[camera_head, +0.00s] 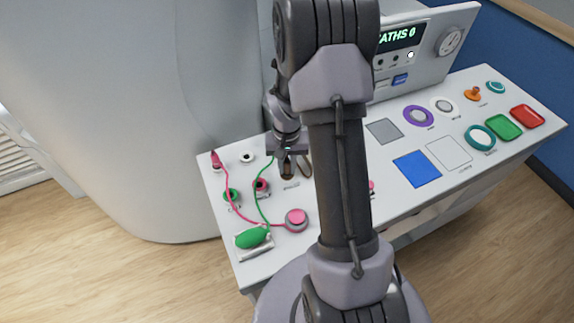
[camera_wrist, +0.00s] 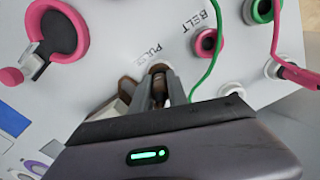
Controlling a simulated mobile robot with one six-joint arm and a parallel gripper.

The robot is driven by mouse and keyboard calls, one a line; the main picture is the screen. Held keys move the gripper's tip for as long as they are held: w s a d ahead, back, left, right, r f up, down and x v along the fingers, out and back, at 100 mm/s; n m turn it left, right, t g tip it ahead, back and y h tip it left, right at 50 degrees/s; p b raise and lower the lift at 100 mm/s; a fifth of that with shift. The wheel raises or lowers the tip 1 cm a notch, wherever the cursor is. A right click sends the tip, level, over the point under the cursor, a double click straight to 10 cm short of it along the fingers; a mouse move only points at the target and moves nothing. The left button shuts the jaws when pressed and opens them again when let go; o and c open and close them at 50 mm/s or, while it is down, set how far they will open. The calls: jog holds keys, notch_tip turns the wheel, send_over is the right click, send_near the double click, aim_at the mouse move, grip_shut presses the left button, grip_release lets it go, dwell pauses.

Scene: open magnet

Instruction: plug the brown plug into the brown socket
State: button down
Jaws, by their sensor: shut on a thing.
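My gripper (camera_head: 287,158) points down over the left part of the white panel. In the wrist view its fingers (camera_wrist: 160,84) are shut, and the brown plug between them is mostly hidden. Brown shows under the fingertips in the head view. A pale brown-edged round socket (camera_wrist: 160,67) lies just past the fingertips, beside a partly covered label. Its opening is mostly hidden, so I cannot tell whether the plug is inside or above it. A brown curved piece (camera_wrist: 125,89) lies beside the fingers; it also shows in the head view (camera_head: 305,167).
A pink socket (camera_wrist: 207,43) labelled BELT and a green cable (camera_wrist: 215,62) lie close to the gripper. A pink plug (camera_head: 215,159), green bulb (camera_head: 253,237) and pink round pad (camera_head: 296,218) lie around it. A large white housing (camera_head: 150,110) stands left.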

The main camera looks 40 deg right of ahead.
jog(key=shift+f, duration=0.25)
jog(key=shift+r, duration=0.1)
jog(key=c, duration=1.2)
grip_release()
notch_tip(320, 180, up, 18)
jog(key=f+p, duration=0.1)
jog(key=p, duration=0.4)
jog(key=s+a+r+n+t+b, duration=0.1)
jog(key=s+a+r+b, duration=0.15)
jog(key=a, duration=0.35)
jog(key=s+a+r+t+b, duration=0.2)
jog(key=a+r+b, duration=0.1)
jog(key=a+r, duration=0.15)
jog(key=s+a+n+t+y+b, duration=0.1)
jog(key=s+a+t+y+b, duration=0.1)
jog(key=s+a, duration=0.9)
jog(key=shift+s+t+b, duration=0.15)
jog(key=shift+t+b, duration=0.25)
jog(key=shift+b, duration=0.3)
jog(key=shift+r, duration=0.1)
